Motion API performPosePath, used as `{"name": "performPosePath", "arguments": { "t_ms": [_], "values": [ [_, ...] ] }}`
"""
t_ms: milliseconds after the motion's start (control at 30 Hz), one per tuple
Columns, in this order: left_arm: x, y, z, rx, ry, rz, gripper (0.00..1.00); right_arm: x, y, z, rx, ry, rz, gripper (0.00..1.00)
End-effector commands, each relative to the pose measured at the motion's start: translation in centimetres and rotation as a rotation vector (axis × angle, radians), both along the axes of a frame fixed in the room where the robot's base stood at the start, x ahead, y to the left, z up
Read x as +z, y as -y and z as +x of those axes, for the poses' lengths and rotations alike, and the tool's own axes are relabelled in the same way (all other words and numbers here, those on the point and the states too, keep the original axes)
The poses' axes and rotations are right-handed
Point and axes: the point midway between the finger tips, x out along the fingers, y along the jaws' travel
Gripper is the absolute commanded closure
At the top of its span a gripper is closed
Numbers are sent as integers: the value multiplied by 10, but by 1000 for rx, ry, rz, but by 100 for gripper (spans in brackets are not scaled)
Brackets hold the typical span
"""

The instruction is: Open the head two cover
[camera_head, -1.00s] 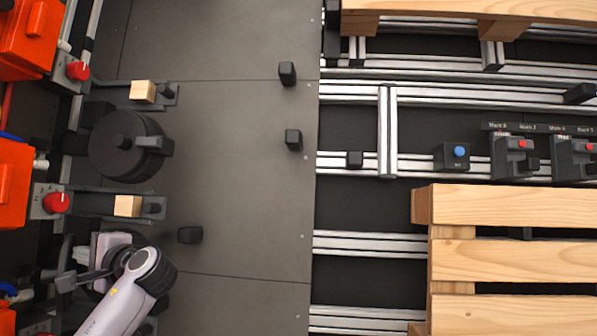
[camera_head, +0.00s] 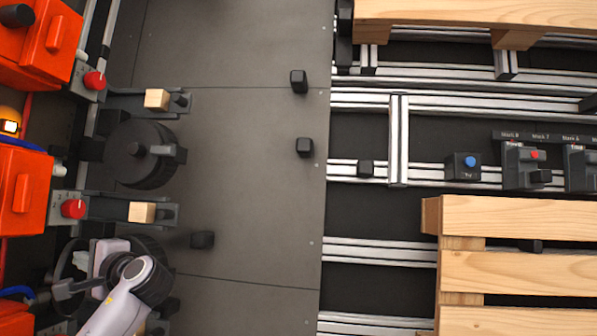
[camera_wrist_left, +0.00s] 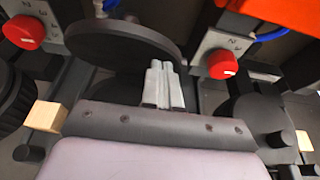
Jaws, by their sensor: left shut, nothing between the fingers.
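The heads are orange-red units at the left edge of the head view, an upper one (camera_head: 36,42) and a lower one (camera_head: 22,190). A dark round cover (camera_wrist_left: 120,35) stands tilted up in the left wrist view, just beyond my fingers. In the head view it shows only as a thin dark arc beside my gripper. I cannot read a head number on it. My left gripper (camera_wrist_left: 164,84) is shut and empty, its fingertips close to the tilted disc; contact cannot be told. It also shows in the head view (camera_head: 62,290). My right gripper is out of view.
Red knobs (camera_head: 94,80) (camera_head: 73,208) sit on grey plates beside the heads. A black round part (camera_head: 140,155) lies between two brackets with wooden blocks (camera_head: 157,99) (camera_head: 141,212). Grey floor (camera_head: 245,200) is mostly clear. A wooden pallet (camera_head: 520,218) lies right.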

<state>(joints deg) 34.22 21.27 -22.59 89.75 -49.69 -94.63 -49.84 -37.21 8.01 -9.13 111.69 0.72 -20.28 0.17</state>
Motion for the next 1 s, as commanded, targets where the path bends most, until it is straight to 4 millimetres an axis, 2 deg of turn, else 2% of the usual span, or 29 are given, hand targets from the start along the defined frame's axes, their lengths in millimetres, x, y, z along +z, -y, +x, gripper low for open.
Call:
{"name": "performPosePath", "arguments": {
  "t_ms": [567, 1000],
  "values": [
    [2, -7, -4, 2, 0, 1, 100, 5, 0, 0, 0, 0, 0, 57],
    [7, -26, -10, 2, 0, 1, 100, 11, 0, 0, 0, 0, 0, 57]
  ]
}}
